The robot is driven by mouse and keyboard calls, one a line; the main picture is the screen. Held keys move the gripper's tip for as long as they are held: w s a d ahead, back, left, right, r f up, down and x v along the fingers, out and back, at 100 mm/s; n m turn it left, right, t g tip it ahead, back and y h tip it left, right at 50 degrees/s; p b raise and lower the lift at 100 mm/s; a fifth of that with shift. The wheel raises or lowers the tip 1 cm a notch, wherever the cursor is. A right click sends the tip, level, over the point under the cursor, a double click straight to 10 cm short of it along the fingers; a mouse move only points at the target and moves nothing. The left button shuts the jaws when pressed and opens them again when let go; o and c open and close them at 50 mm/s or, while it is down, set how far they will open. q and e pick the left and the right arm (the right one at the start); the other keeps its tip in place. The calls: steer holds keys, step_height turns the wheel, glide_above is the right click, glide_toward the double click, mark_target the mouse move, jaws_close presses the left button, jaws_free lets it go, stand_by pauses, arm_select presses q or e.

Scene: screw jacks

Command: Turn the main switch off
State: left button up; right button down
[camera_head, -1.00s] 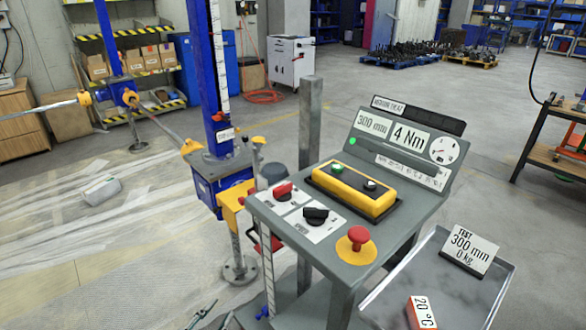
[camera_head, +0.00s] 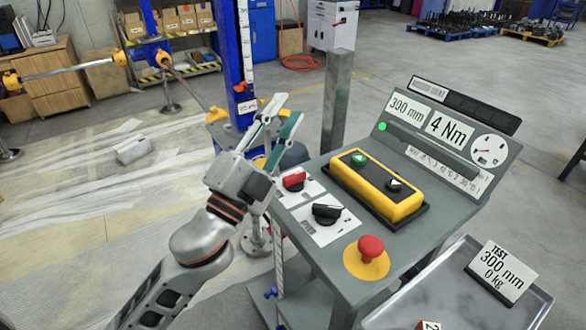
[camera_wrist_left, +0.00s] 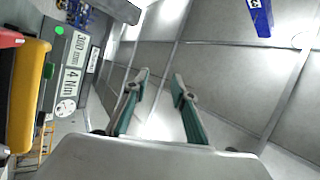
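The main switch appears to be the red rotary knob (camera_head: 293,180) on a white plate at the left edge of the grey control console (camera_head: 318,260). My left gripper (camera_head: 285,110) is raised behind and just left of this knob, fingers pointing up and away, not touching it. Its two teal-padded fingers are apart and empty, as the left wrist view also shows (camera_wrist_left: 160,76). A red part (camera_wrist_left: 9,38) at the left edge of the left wrist view is cut off; I cannot tell which control it is. My right gripper is not in view.
On the console are a black knob (camera_head: 327,213), a red mushroom button (camera_head: 370,248) and a yellow button box (camera_head: 376,186). A grey post (camera_head: 337,100) stands behind. A metal tray (camera_head: 450,290) is at right. The blue jack column (camera_head: 233,60) stands beyond my gripper.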

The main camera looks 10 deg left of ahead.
arm_select(q)
steer(key=s+d+r+m+g+h, duration=0.5)
steer(key=d+r+m+g+h, duration=0.15)
steer(key=d+m+h, duration=0.35)
steer(key=s+d+m+g+h, duration=0.4)
steer(key=s+d+m+g, duration=0.35)
steer(key=m+g, duration=0.7)
steer(key=m+y, duration=0.4)
steer(key=y, duration=1.2)
glide_above(294, 174)
steer(key=s+d, duration=0.6)
steer(key=shift+t, duration=0.3)
step_height(294, 174, down, 14)
steer(key=shift+a+f, duration=0.15)
steer(key=shift+f, duration=0.05)
steer(key=w+a+r+n+t+y, duration=0.1)
steer(key=w+a+r+n+y, duration=0.15)
steer(key=a, duration=0.55)
steer(key=shift+m+y, duration=0.4)
steer(key=shift+y, duration=0.05)
steer(key=shift+w+x, duration=0.25)
steer(key=shift+x, duration=1.9)
steer(key=shift+w+x, duration=0.2)
steer(key=shift+x, duration=1.95)
steer(key=shift+a, duration=0.15)
